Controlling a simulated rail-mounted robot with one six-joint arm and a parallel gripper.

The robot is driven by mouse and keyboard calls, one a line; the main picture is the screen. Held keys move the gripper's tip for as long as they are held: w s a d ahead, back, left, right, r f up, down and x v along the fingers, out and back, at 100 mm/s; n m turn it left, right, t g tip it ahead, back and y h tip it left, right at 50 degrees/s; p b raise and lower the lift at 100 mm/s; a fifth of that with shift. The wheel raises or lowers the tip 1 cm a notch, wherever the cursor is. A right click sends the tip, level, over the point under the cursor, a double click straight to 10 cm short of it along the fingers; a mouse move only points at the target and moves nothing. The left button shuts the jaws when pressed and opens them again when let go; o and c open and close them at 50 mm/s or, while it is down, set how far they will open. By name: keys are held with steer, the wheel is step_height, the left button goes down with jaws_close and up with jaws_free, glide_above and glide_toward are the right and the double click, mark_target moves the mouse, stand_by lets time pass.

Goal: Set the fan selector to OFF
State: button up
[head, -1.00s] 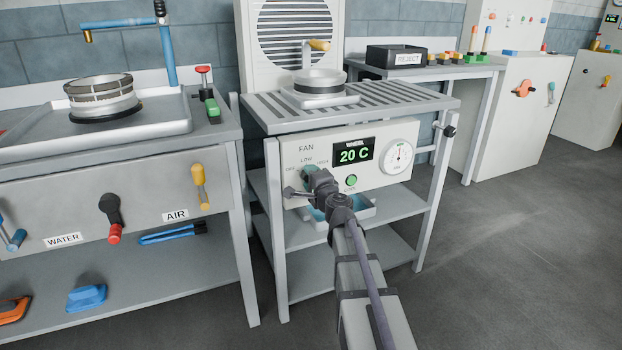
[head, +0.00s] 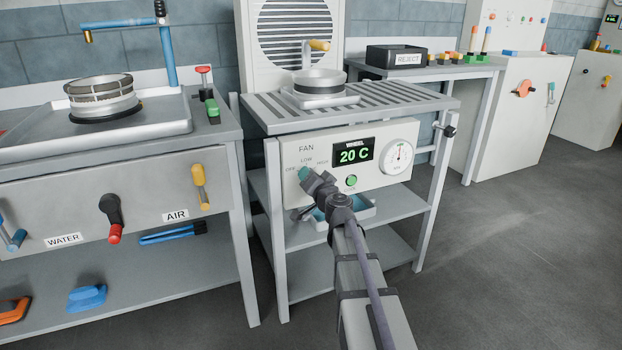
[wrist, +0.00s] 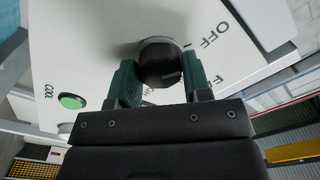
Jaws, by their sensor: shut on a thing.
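The fan selector is a dark round knob (wrist: 160,62) on the pale control panel (wrist: 95,30). In the wrist view, the two green fingers of my gripper (wrist: 160,78) stand on either side of it and are shut on it. The OFF label (wrist: 203,38) with a tick mark lies close beside the knob. In the head view my gripper (head: 303,173) is at the panel below FAN, near the OFF and LOW labels, and hides the knob. I cannot clearly make out the knob's pointer.
The display (head: 354,154) reads 20 C, with a round dial (head: 399,157) to its right. The green COOL button (head: 351,180) sits below the display. A slatted top (head: 390,108) juts above the panel. A blue tray (head: 350,212) stands on the shelf below.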

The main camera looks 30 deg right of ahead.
steer(key=shift+n, duration=0.5)
steer(key=o, duration=0.9)
steer(key=s, duration=1)
steer(key=shift+s+a, duration=0.3)
steer(key=shift+s, duration=0.1)
